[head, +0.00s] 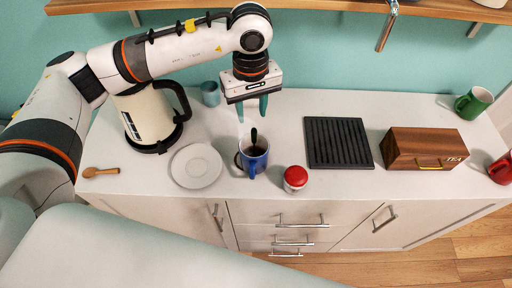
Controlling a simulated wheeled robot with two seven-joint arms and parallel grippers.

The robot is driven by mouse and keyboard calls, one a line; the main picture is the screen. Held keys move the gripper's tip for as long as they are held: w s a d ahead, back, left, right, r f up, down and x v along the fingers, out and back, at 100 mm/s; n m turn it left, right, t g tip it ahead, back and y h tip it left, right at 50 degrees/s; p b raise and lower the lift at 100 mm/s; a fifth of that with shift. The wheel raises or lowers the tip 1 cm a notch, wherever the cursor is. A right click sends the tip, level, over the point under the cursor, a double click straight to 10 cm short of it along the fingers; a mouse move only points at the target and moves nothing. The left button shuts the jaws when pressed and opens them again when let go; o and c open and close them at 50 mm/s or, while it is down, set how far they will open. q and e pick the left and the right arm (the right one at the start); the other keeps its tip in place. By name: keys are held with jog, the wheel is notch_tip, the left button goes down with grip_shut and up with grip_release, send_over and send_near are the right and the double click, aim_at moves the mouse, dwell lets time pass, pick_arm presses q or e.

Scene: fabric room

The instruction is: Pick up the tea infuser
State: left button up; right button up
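A dark upright handle, which looks like the tea infuser (254,137), stands in a blue mug (258,161) of dark liquid on the white counter. Its lower part is hidden inside the mug. My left gripper (252,112) hangs above and slightly behind the mug in the picture, pointing down. Its two teal fingers are spread apart with nothing between them. The fingertips appear clear of the handle. My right gripper is not in view.
A white saucer (196,166) lies left of the mug and a red-lidded jar (295,179) stands right of it. A kettle (146,117), a teal cup (210,93), a wooden spoon (101,172), a black rack (337,143) and a wooden tea box (424,149) also sit on the counter.

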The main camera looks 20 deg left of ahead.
aim_at(254, 128)
pick_arm(q)
jog(key=f+p, duration=0.1)
jog(key=f, duration=0.1)
jog(key=f+p, duration=0.1)
jog(key=f, duration=0.2)
jog(key=f+p, duration=0.1)
jog(key=f, duration=0.2)
jog(key=shift+s+d+p, duration=0.3)
jog(key=shift+s, duration=0.1)
jog(key=shift+f, duration=0.25)
jog(key=shift+w+f, duration=0.1)
grip_shut()
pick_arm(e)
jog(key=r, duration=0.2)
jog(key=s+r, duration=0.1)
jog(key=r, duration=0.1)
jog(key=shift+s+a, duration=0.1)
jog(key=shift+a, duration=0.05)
